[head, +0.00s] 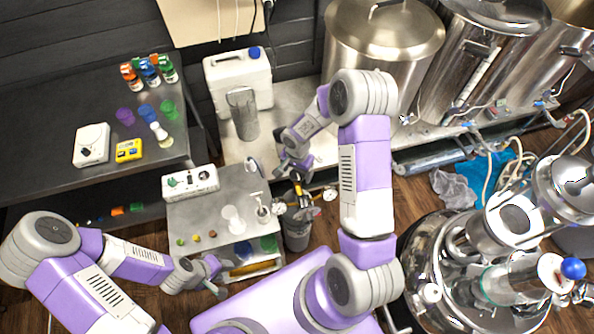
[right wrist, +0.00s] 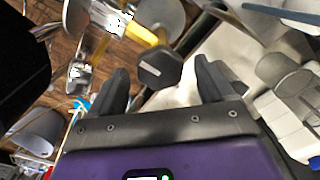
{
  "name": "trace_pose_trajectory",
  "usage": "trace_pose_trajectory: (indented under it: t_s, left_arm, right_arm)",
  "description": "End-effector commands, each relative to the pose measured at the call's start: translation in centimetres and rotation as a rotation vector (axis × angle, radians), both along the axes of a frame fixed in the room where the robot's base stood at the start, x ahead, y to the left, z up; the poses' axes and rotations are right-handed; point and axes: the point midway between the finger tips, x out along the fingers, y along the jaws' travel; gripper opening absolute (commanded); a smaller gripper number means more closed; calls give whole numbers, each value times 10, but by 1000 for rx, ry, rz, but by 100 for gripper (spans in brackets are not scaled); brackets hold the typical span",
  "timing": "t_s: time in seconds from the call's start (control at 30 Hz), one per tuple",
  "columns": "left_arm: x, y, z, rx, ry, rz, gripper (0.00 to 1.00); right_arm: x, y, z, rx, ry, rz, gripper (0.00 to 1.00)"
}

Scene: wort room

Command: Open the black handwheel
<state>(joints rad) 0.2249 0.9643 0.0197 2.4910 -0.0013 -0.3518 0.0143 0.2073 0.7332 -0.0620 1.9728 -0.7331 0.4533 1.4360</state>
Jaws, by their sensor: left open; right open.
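The black handwheel (right wrist: 160,69) shows in the right wrist view as a small faceted black knob with a pale line on its face, beside a yellow brass-coloured pipe (right wrist: 136,30). My right gripper (right wrist: 164,84) is open, with one dark finger on each side of the knob in the picture; I cannot tell whether either touches it. In the head view my right gripper (head: 297,172) is above the brass fitting (head: 299,196) by the small table, and the arm and gripper hide the knob. My left gripper (head: 218,281) is open and empty, low by the small table's front left.
Round gauges (head: 329,194) flank the fitting, and a grey bucket (head: 297,232) stands below it. Steel tanks (head: 380,45) stand behind; shiny vessels (head: 470,275) crowd the right.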

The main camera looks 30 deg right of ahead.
Motion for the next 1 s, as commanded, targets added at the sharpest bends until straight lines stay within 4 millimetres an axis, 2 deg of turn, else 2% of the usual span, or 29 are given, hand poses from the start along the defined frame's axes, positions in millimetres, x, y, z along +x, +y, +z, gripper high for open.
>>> trace_pose_trajectory:
  t_s: [0.33, 0.6, 0.7, 1.0]
  left_arm:
    - [0, 0, 0, 0, 0, 0, 43]
    - [0, 0, 0, 0, 0, 0, 43]
    - [0, 0, 0, 0, 0, 0, 43]
    - [0, 0, -4, 0, 0, 0, 43]
  right_arm:
    - [0, 0, -5, 1, -1, -1, 80]
    - [0, 0, -4, 1, -1, -1, 38]
    - [0, 0, -4, 1, -1, -1, 26]
    - [0, 0, -5, 0, -2, 45, 26]
